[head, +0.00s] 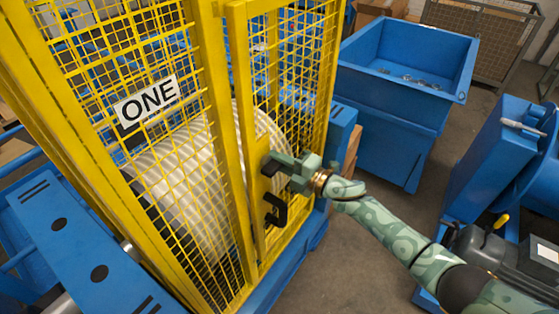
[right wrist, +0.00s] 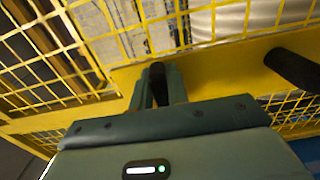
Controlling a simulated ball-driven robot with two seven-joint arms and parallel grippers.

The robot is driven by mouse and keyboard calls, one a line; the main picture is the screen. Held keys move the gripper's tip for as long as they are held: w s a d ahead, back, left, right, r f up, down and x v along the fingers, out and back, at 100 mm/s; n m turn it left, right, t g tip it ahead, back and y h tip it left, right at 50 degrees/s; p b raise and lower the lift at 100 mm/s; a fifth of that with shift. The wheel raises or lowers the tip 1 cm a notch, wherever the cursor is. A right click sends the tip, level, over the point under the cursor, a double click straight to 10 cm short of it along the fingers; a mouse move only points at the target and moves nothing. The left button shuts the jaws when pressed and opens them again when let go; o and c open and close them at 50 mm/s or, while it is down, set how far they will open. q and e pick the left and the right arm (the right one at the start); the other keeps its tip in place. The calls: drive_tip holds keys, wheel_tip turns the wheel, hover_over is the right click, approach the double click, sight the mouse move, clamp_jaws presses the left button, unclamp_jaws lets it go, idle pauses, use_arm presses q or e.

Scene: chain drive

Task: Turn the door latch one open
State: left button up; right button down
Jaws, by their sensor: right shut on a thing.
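The door (head: 256,120) is a yellow mesh panel in a yellow cage with a sign (head: 147,99) reading ONE. The door latch (head: 268,167) is a small black piece on the door's yellow plate, mostly hidden by my right gripper (head: 274,164). My right gripper is shut on the latch. In the right wrist view, the latch (right wrist: 157,70) shows as a dark end between the fingers, against the yellow plate. A black handle (head: 276,210) sits below the latch, apart from the gripper. The door looks closed against its frame. My left gripper is not in view.
A large white drum (head: 180,185) stands behind the mesh. A blue bin (head: 400,80) stands behind my right arm, and blue machinery (head: 495,160) is at the right. Grey floor (head: 340,255) is clear in front of the door.

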drive_tip(key=c, duration=1.4)
unclamp_jaws()
drive_tip(key=shift+o, duration=0.2)
drive_tip(key=shift+d, duration=0.1)
drive_tip(key=v, duration=1.6)
drive_tip(key=shift+b, duration=0.4)
drive_tip(key=shift+d, duration=0.1)
